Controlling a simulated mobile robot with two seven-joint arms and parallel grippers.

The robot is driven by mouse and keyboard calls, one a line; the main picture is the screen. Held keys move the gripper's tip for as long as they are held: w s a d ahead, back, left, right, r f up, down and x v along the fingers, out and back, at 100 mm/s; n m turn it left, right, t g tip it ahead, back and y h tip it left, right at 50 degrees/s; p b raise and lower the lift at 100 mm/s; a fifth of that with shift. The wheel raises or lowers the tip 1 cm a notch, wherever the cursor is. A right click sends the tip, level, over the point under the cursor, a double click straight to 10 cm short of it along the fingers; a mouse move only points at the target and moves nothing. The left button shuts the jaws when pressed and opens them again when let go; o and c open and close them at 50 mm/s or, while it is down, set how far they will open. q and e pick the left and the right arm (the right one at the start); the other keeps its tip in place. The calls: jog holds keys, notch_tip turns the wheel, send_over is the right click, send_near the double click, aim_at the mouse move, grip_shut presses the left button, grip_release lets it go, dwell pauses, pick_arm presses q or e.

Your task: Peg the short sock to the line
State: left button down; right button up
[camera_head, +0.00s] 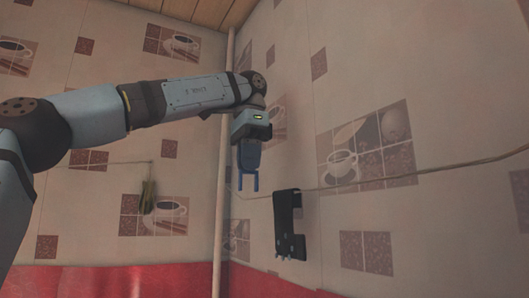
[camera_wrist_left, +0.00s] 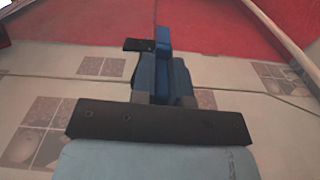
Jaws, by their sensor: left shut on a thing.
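The short sock (camera_head: 290,226) appears to be the dark, almost black piece hanging at the line (camera_head: 400,178) in the head view. It is also partly visible behind the peg in the wrist view (camera_wrist_left: 134,45). My left gripper (camera_head: 250,140) is shut on a blue peg (camera_head: 248,168), held pointing down, to the left of the sock and mostly above the line. The peg's two prongs show at its lower end. In the wrist view the blue peg (camera_wrist_left: 163,62) extends ahead of the gripper. My right gripper is in neither view.
A pale vertical pole or pipe (camera_head: 224,170) stands in the wall corner, close left of the gripper. A greenish bundle (camera_head: 148,196) hangs at the left wall. Red covering (camera_head: 120,280) runs along the bottom. The space right of the sock looks clear along the line.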

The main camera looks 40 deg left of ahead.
pick_arm(q)
jog(key=shift+s+a+r+n, duration=0.15)
jog(key=shift+s+r+n, duration=0.2)
jog(key=shift+r, duration=0.3)
jog(key=shift+s+r, duration=0.15)
jog(key=shift+w+d, duration=0.2)
jog(key=shift+w, duration=0.3)
jog(key=shift+w+d, duration=0.2)
jog(key=shift+w, duration=0.25)
jog(key=shift+w+d+r+p, duration=0.1)
jog(key=shift+w+d+p, duration=0.4)
jog(key=shift+w, duration=0.65)
jog(key=shift+w+d+p, duration=0.35)
jog(key=shift+w+d, duration=0.1)
jog(key=shift+w, duration=0.7)
jog(key=shift+w+d+r+p, duration=0.1)
jog(key=shift+w+d+p, duration=0.4)
jog(key=shift+w, duration=0.65)
jog(key=shift+w+f+b, duration=0.1)
jog(key=shift+f+b, duration=2.05)
jog(key=shift+f, duration=0.05)
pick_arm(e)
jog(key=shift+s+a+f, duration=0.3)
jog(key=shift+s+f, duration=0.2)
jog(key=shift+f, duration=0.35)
